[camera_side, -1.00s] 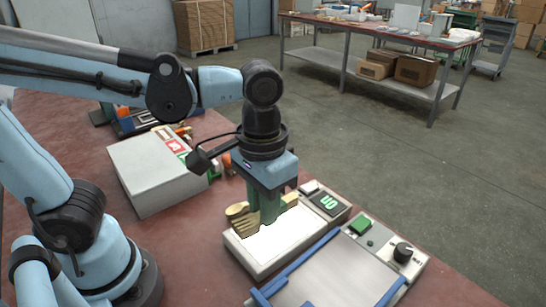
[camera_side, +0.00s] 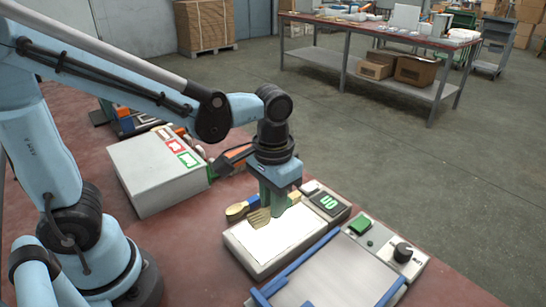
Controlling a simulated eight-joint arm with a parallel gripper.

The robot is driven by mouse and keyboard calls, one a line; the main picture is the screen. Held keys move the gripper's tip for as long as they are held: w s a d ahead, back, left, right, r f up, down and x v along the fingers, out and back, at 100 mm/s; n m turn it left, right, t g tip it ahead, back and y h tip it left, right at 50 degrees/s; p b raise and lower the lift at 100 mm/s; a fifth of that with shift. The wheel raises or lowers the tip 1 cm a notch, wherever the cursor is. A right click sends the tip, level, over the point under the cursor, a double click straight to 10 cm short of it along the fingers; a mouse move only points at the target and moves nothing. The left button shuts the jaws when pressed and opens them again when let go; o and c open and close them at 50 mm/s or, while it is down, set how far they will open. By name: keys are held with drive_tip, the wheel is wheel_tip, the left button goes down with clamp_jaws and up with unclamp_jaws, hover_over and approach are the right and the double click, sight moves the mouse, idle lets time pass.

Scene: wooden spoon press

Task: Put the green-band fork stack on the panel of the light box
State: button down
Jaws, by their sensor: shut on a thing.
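My gripper (camera_side: 272,208) is over the back part of the light box, fingers pointing down and shut on the wooden fork stack. The fork tines (camera_side: 259,218) stick out to the left of the fingers. A piece of pale wood shows to the right, likely the handle end. The fingers cover the stack's middle, so I cannot see its band. The light box (camera_side: 252,262) has a bright white panel (camera_side: 277,243) below the stack. I cannot tell whether the stack touches the panel.
A wooden piece with a blue part (camera_side: 238,210) lies just left of the tines, behind the light box. A display unit (camera_side: 328,203) adjoins the box's right end. A blue-railed plate device (camera_side: 335,280) with a knob stands in front. A grey box (camera_side: 150,178) stands left.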

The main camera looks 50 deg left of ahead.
drive_tip(key=shift+w+a+f, duration=0.2)
drive_tip(key=shift+a+f, duration=0.05)
drive_tip(key=shift+f, duration=1.95)
drive_tip(key=c, duration=1)
unclamp_jaws()
drive_tip(key=shift+f, duration=0.1)
drive_tip(key=shift+c, duration=0.2)
wheel_tip(320, 180, up, 12)
drive_tip(key=shift+r, duration=0.1)
drive_tip(key=s+a+f+t, duration=0.1)
drive_tip(key=a+f+t, duration=0.1)
drive_tip(key=a+t, duration=0.5)
drive_tip(key=shift+s+a+f, duration=0.15)
drive_tip(key=shift+a+f, duration=0.05)
drive_tip(key=shift+f, duration=0.15)
